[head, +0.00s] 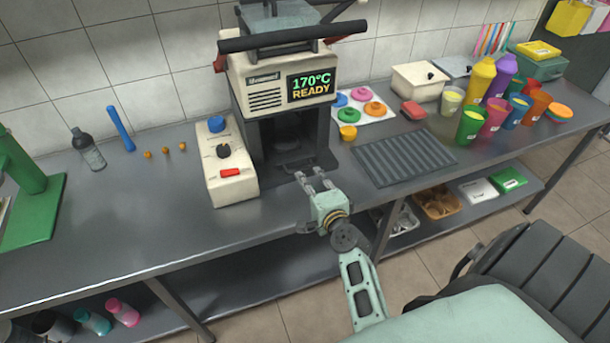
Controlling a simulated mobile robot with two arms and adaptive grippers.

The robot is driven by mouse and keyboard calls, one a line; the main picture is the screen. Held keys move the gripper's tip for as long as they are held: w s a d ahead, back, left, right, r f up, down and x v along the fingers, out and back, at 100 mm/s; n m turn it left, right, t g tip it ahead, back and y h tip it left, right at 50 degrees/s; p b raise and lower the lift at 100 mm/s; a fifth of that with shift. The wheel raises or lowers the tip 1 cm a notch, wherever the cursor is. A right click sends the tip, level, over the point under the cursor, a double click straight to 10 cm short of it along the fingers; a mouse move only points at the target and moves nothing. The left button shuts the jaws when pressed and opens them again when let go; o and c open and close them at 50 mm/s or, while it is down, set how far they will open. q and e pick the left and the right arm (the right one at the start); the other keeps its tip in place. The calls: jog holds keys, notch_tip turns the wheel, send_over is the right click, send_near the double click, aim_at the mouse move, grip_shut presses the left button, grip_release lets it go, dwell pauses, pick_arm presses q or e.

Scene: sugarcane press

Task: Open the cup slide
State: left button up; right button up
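The press-like machine (265,85) stands on the metal counter against the tiled wall. Its display (310,85) reads 170°C READY. Below the display is a dark open bay with a round dark part (288,145) low inside. I cannot clearly make out the cup slide; a dark base lies at the bay's foot. My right gripper (308,178) is in front of the bay, over the counter's front part. Its two fingers point toward the machine and stand apart, with nothing seen between them. Whether they touch the base cannot be told. My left gripper is not in view.
A white control box (225,165) with a knob and red switch stands left of the machine. A ribbed dark mat (405,157) lies to the right, with colorful cups (480,80) beyond. A green stand (30,200) is far left.

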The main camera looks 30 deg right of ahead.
aim_at(303, 171)
jog(key=b+x, duration=0.1)
jog(key=x, duration=0.4)
jog(key=shift+f, duration=0.1)
jog(key=shift+s, duration=0.1)
grip_shut()
dwell(0.4)
